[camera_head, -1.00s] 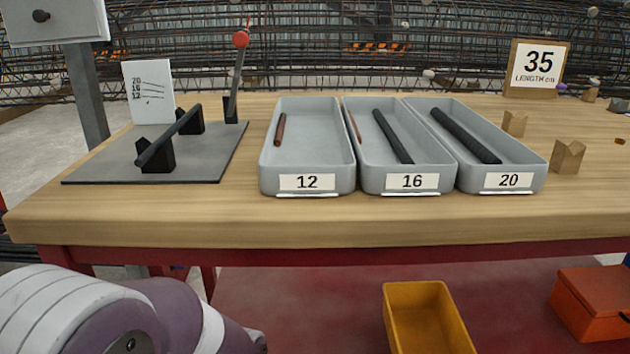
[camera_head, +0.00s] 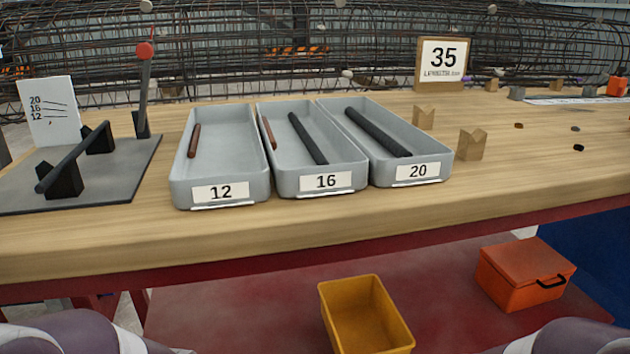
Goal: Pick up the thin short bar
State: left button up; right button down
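A short reddish-brown bar (camera_head: 194,141) lies in the tray labelled 12 (camera_head: 221,193), near its left wall. Another short reddish bar (camera_head: 268,133) lies against the left wall of the tray labelled 16 (camera_head: 326,182); it looks thinner, though the wall may hide part of it. A long dark bar (camera_head: 308,138) lies in that same tray. A thicker long dark bar (camera_head: 377,132) lies in the tray labelled 20 (camera_head: 418,172). Parts of my arms show at the bottom left and right corners. Both of my grippers are outside the picture.
A dark bar (camera_head: 75,157) rests on black supports on a grey plate at the left, beside a red-knobbed lever (camera_head: 145,52). Wooden V-blocks (camera_head: 472,145) and a 35 length sign (camera_head: 443,62) stand right of the trays. A yellow bin (camera_head: 366,315) and orange box (camera_head: 524,273) are below the tabletop.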

aim_at(41, 188)
jog(key=u, duration=1.25)
